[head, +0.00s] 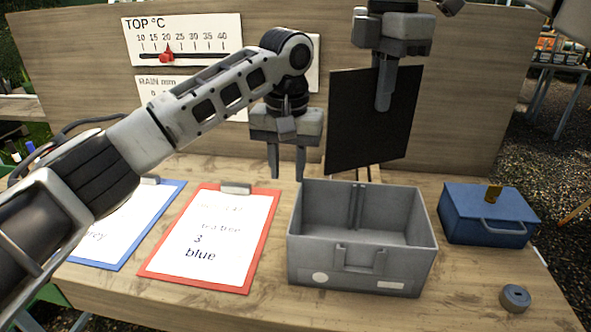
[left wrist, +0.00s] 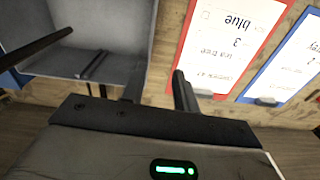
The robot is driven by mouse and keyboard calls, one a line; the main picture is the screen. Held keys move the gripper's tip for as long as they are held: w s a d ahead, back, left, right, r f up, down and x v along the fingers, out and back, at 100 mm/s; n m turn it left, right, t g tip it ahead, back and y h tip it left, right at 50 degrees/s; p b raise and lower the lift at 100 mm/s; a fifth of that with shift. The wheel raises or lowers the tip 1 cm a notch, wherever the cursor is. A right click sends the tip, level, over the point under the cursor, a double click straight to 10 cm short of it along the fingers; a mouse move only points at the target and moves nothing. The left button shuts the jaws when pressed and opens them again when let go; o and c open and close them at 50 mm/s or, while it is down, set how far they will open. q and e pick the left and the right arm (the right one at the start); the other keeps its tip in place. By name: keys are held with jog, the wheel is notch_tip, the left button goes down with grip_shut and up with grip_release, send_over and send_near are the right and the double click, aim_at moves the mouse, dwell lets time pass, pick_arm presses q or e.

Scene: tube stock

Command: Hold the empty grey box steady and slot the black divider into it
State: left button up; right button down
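The empty grey box (head: 320,266) stands upright on the wooden table, with a slot rail visible on its inner back wall. It also shows in the left wrist view (left wrist: 117,32). My left gripper (head: 287,174) is open and empty, fingers pointing down, at the box's back left corner. My right gripper (head: 385,85) is shut on the black divider (head: 355,120), which hangs upright, slightly tilted, above the back of the box.
A red clipboard (head: 170,255) and a blue clipboard (head: 90,250) lie left of the box. A closed blue box (head: 488,225) and a small grey ring (head: 515,297) are on its right. A wooden board (head: 460,110) rises behind the table.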

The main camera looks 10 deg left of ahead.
aim_at(295, 223)
pick_arm(q)
jog(key=shift+s+d+f+n, duration=0.2)
jog(key=shift+s+d+n, duration=0.1)
jog(key=shift+s+d, duration=0.4)
jog(key=shift+f, duration=0.35)
notch_tip(295, 223, down, 11)
jog(key=shift+f, duration=0.1)
grip_shut()
